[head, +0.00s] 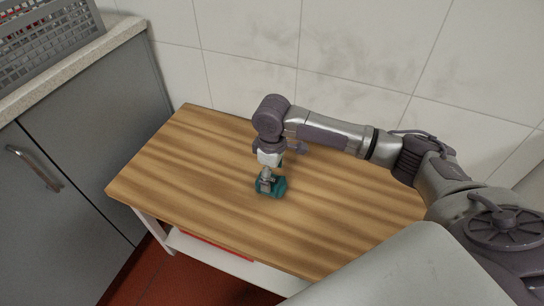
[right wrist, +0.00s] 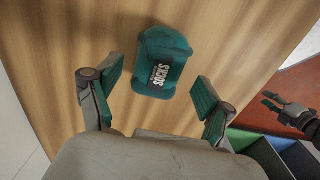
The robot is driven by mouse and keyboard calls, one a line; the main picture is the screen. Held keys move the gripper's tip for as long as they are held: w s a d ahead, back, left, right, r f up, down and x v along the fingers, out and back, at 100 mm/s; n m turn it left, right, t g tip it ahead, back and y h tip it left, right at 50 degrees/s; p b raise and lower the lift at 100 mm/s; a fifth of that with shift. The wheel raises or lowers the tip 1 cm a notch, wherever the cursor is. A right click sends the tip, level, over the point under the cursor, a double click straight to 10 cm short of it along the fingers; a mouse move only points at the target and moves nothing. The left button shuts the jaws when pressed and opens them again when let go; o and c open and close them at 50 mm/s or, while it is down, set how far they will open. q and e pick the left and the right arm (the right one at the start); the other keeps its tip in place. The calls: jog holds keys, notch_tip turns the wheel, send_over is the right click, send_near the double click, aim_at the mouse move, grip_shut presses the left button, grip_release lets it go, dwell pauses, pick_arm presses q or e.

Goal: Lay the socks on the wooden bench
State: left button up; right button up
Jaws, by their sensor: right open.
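The socks (head: 272,189) are a small teal pack, lying on the wooden bench (head: 190,165) near its middle. In the right wrist view the pack (right wrist: 162,62) shows a dark label reading "SOCKS", and bare wood lies around it. My right gripper (head: 268,174) is just above the pack and partly covers it in the head view. In the right wrist view its two green-padded fingers (right wrist: 152,92) are wide apart, with nothing between the pads, and the pack lies beyond them. My left gripper (right wrist: 273,101) shows at the right edge of that view, fingers apart and empty.
A grey cabinet (head: 95,120) with a pale counter stands left of the bench, with a grey basket (head: 50,35) on top. A tiled wall (head: 340,60) is behind. Blue and green containers (right wrist: 265,150) show low right in the wrist view. The bench's left part is clear.

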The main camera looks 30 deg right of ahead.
aim_at(272, 180)
pick_arm(q)
jog(key=s+f+p, duration=0.1)
jog(key=s+f, duration=0.2)
jog(key=f, duration=0.2)
jog(key=shift+s+a, duration=0.2)
jog(key=shift+s, duration=0.05)
pick_arm(e)
notch_tip(272, 180, up, 8)
jog(key=shift+f, duration=0.25)
pick_arm(q)
jog(key=shift+s+f, duration=0.1)
jog(key=shift+f, duration=0.05)
pick_arm(e)
jog(key=shift+f, duration=0.1)
